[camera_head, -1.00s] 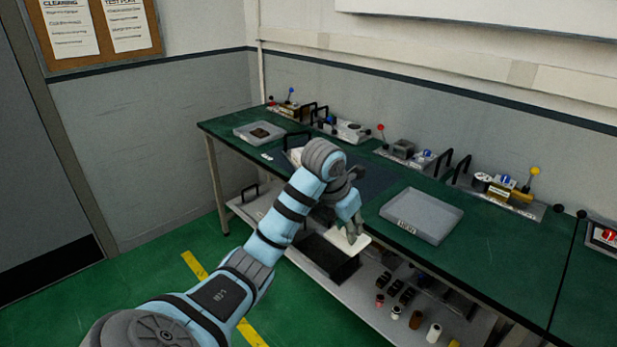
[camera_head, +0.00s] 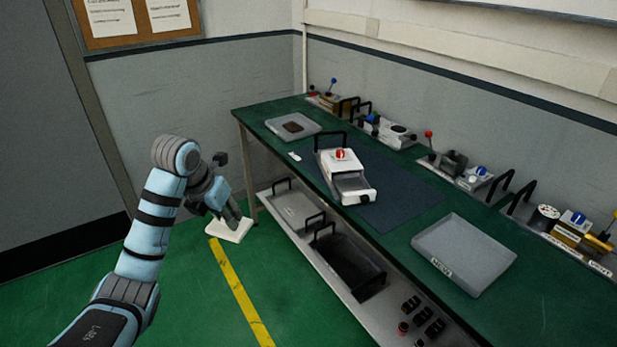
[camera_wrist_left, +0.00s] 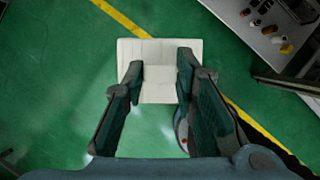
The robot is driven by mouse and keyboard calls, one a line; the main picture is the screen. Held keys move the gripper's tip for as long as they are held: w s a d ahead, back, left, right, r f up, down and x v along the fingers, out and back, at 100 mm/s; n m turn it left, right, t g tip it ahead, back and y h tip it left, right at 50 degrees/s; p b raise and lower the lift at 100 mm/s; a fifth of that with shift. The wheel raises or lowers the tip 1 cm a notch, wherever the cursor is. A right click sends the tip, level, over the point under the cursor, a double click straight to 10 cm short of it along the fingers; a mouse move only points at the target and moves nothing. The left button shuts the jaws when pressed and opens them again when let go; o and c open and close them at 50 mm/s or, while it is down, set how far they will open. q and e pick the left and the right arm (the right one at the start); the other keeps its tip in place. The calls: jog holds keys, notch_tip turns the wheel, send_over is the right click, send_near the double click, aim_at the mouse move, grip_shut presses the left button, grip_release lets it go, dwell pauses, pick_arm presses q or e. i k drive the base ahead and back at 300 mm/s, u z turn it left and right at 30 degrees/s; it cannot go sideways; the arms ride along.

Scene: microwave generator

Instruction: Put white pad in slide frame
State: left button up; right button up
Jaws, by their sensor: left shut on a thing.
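The white pad (camera_head: 228,231) is a flat white square. My left gripper (camera_head: 230,213) is shut on it and holds it in the air, left of the bench. In the left wrist view the pad (camera_wrist_left: 159,52) sticks out past the fingertips of my left gripper (camera_wrist_left: 160,80), its far part uncovered. A white device with a red knob (camera_head: 341,157) stands on the bench's dark mat. Its slide frame (camera_head: 353,187) juts out at the front, to the right of my left gripper. My right gripper is in neither view.
The green bench (camera_head: 400,225) has a grey tray (camera_head: 465,252) at the right and another tray (camera_head: 292,126) with a dark item at the back left. A lower shelf carries dark and grey trays.

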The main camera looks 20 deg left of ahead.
aim_at(352, 188)
jog(key=z, duration=0.05)
jog(key=i, duration=1.1)
jog(key=z, duration=0.6)
